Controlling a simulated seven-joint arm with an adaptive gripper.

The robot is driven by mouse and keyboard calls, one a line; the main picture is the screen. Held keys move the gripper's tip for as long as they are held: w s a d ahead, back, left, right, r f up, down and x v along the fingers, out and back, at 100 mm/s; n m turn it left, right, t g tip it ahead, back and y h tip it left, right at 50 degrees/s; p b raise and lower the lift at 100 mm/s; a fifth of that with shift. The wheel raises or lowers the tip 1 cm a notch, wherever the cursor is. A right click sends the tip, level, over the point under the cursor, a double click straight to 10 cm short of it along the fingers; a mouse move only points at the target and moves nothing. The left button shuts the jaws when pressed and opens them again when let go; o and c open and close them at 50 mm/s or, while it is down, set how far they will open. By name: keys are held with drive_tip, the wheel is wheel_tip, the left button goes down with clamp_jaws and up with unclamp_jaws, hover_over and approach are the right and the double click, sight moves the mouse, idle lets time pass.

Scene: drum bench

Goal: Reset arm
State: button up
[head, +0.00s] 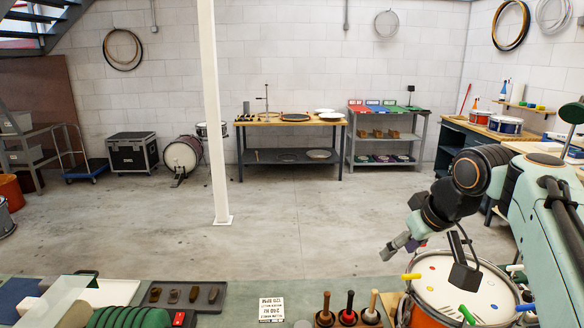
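My arm reaches in from the right, with its dark wrist above a drum (495,285) at the lower right. My gripper (390,250) points down and left, just beyond the drum's left rim. Its fingers are small and seen from the side, so whether they are open or shut cannot be told. No held object can be made out. The drum has an orange shell and a pale head with small coloured spots. A yellow peg (411,276) and a green peg (467,314) show at its rim. A black upright part hides some of the head.
On the bench's near edge are a dark tray (215,306) with several brown pieces, a printed card (271,309), several mallets (349,308) in holders, and green discs (125,317) at left. Bare green bench surface (310,287) lies behind the mallets. A white post (213,120) stands beyond.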

drive_tip(key=s+a+f+g, duration=0.1)
drive_tip(key=s+a+f, duration=0.2)
drive_tip(key=s+a, duration=0.4)
drive_tip(key=s+a+f+g, duration=0.2)
drive_tip(key=s+a+f, duration=0.25)
drive_tip(key=s, duration=0.45)
drive_tip(key=s+d+f+m+g, duration=0.1)
drive_tip(key=s+f+m+g, duration=0.1)
drive_tip(key=s+f, duration=0.7)
drive_tip(key=s+g, duration=0.1)
drive_tip(key=s, duration=0.1)
drive_tip(key=shift+s+d+f+h, duration=0.25)
drive_tip(key=shift+s+f+h, duration=0.05)
drive_tip(key=shift+f, duration=0.1)
